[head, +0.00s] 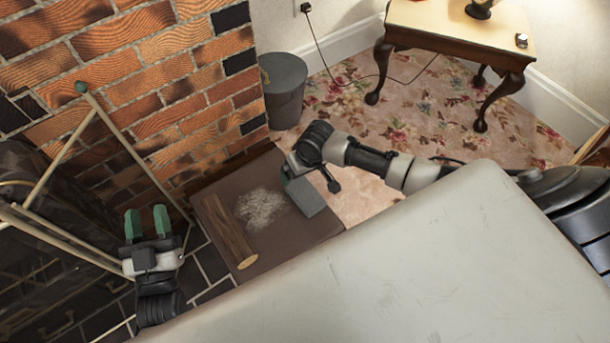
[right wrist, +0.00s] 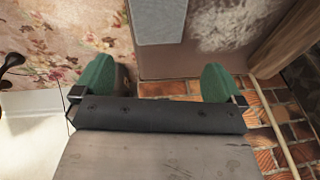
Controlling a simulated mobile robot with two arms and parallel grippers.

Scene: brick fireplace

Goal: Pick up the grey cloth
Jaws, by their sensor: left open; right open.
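The grey cloth (head: 307,197) appears as a flat, grey rectangle on the right part of a dark brown surface (head: 222,270), at the centre of the head view. Its near part shows at the top of the right wrist view (right wrist: 157,22). My right gripper (head: 311,179) is over the cloth's upper end in the head view and partly hides it. In the right wrist view its two green fingertips (right wrist: 157,82) are wide apart with nothing between them, and the cloth lies beyond them. My left gripper (head: 147,222) is open and empty at the left, away from the cloth.
A pale ash patch (head: 260,208) and a split log (head: 231,230) lie beside the cloth. A brick fireplace (head: 150,75) and pale rods (head: 130,147) stand left. A grey bucket (head: 284,88) and wooden table (head: 455,28) stand behind. Floral carpet (head: 420,105) is open between them.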

